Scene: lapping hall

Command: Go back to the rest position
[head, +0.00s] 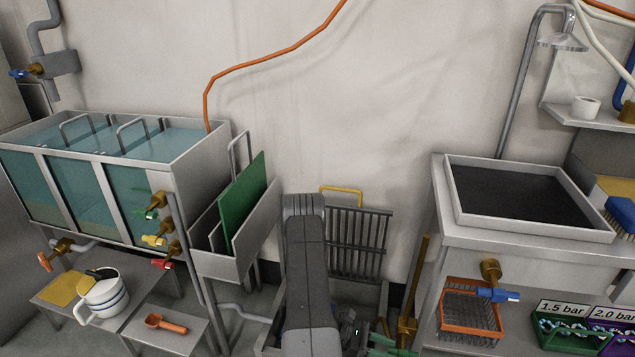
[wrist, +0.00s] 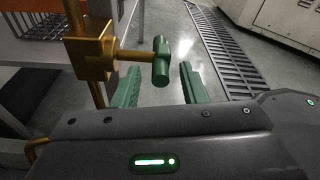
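My gripper (wrist: 158,78) is open in the wrist view, its two green fingers spread apart. A green valve handle (wrist: 161,62) on a brass valve body (wrist: 90,57) shows just beyond and between the fingertips. There are gaps on both sides of the handle, and nothing is held. In the head view my arm comes down the middle, and the green fingers of my gripper (head: 388,345) show at the bottom edge, partly cut off. The brass valve (head: 406,326) on its upright pipe stands just right of them.
A water tank (head: 85,165) and a grey bin with a green board (head: 242,200) stand left. A dark rack (head: 357,245) is behind my arm. A sink bench (head: 520,195) with crates stands right. The wrist view shows a floor grate (wrist: 225,60) and clear floor.

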